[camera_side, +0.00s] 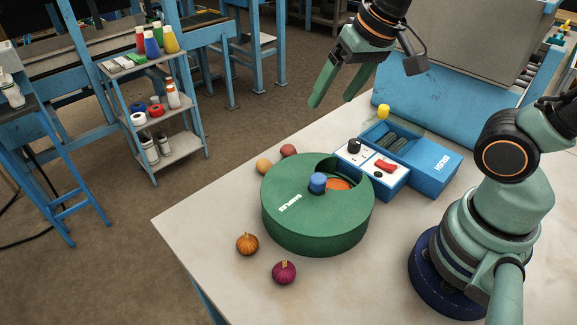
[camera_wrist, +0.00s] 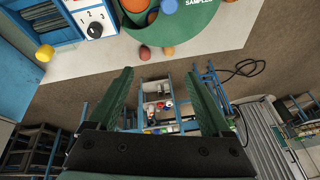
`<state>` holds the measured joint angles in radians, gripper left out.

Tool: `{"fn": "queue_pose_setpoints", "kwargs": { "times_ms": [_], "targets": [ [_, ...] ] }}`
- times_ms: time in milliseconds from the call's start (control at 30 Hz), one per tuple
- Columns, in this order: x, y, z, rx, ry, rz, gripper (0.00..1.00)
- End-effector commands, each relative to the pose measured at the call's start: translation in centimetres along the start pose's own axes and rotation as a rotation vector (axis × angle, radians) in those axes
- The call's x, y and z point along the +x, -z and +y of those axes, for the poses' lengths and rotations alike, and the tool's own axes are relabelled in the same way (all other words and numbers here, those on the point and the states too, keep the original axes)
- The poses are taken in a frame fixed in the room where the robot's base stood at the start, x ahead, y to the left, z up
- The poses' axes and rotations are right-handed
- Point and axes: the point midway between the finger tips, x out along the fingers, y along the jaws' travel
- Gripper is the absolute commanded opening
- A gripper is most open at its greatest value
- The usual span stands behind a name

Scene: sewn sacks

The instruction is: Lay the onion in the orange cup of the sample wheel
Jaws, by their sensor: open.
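An orange-brown ridged bulb (camera_side: 247,243), which looks like the onion, lies on the table at the front left of the sample wheel. A purple bulb (camera_side: 284,272) with a pale top lies near it; it is also onion-like. The sample wheel (camera_side: 290,220) is a green drum marked "SAMPLES", with a blue knob (camera_side: 318,181) on top. Its opening shows the orange cup (camera_side: 338,184), partly hidden by the knob. The wrist view shows the wheel's edge (camera_wrist: 190,35) and part of the orange cup (camera_wrist: 135,5). My gripper (camera_side: 333,98) is open and empty, high above the table's far side; its fingers (camera_wrist: 160,72) are spread.
A yellow-orange ball (camera_side: 263,166) and a reddish ball (camera_side: 288,150) lie behind the wheel. A blue box (camera_side: 431,165) with a white dial panel (camera_side: 349,158) and red lever (camera_side: 386,166) adjoins the wheel at right.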

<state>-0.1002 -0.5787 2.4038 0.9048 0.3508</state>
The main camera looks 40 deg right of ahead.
Motion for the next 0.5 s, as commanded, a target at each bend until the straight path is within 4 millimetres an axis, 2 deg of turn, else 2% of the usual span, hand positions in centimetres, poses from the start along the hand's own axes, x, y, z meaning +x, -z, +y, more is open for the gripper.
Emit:
{"fn": "queue_pose_setpoints", "kwargs": {
  "times_ms": [33,167,200,500],
  "targets": [
    [-0.6,-0.1,1.1,-0.06,-0.005,0.031,0.83],
    [-1.1,-0.4,2.7,-0.193,-0.02,0.072,0.83],
    [-1.2,-0.4,2.9,-0.219,-0.024,0.079,0.88],
    [-1.4,-0.5,3.3,-0.262,-0.03,0.087,0.88]
  ]
}}
